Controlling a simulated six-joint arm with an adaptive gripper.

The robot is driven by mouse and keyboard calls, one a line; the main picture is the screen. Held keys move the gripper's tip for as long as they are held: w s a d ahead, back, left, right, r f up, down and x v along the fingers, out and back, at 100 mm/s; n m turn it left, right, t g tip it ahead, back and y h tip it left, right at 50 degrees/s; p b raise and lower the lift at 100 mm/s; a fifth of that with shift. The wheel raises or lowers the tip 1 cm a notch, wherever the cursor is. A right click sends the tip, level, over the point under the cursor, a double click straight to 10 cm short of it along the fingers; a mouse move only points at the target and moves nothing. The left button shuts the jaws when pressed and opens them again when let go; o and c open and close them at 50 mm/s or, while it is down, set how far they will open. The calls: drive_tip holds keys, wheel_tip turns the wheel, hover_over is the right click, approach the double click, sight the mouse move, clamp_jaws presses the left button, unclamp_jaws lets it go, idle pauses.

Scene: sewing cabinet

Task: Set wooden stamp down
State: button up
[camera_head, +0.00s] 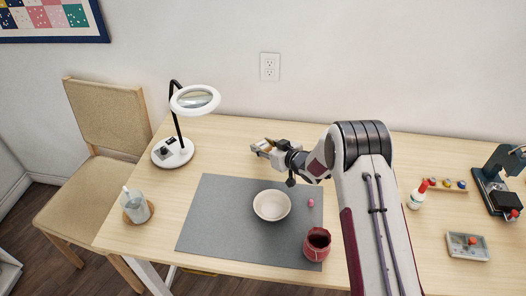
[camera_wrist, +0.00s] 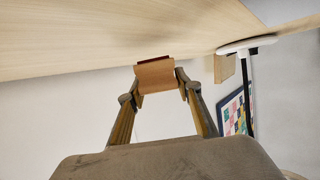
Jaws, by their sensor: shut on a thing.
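The wooden stamp (camera_wrist: 155,76) is a light brown block with a dark red strip along one edge. In the wrist view it sits between the two fingertips of my gripper (camera_wrist: 159,91), which is shut on it. In the head view my gripper (camera_head: 262,148) points left over the back of the table, beyond the grey mat, and only a small brown bit of the stamp shows. I cannot tell whether the stamp touches the tabletop.
The lit magnifier lamp (camera_head: 173,152) stands left of my gripper. The grey mat (camera_head: 215,215) holds a white bowl (camera_head: 272,205), a red jar (camera_head: 317,244) and a small pink item (camera_head: 311,202). A glass jar (camera_head: 136,207) stands front left. Bare wood lies between lamp and gripper.

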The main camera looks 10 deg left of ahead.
drive_tip(key=shift+f, duration=1.3)
drive_tip(key=shift+f, duration=0.15)
drive_tip(key=o, duration=1.1)
drive_tip(key=shift+s+r, duration=0.1)
drive_tip(key=shift+r, duration=0.1)
drive_tip(key=shift+s+d+r, duration=0.2)
drive_tip(key=shift+s+d, duration=0.1)
drive_tip(key=shift+d, duration=0.05)
drive_tip(key=shift+v, duration=5.45)
drive_tip(key=shift+f, duration=0.15)
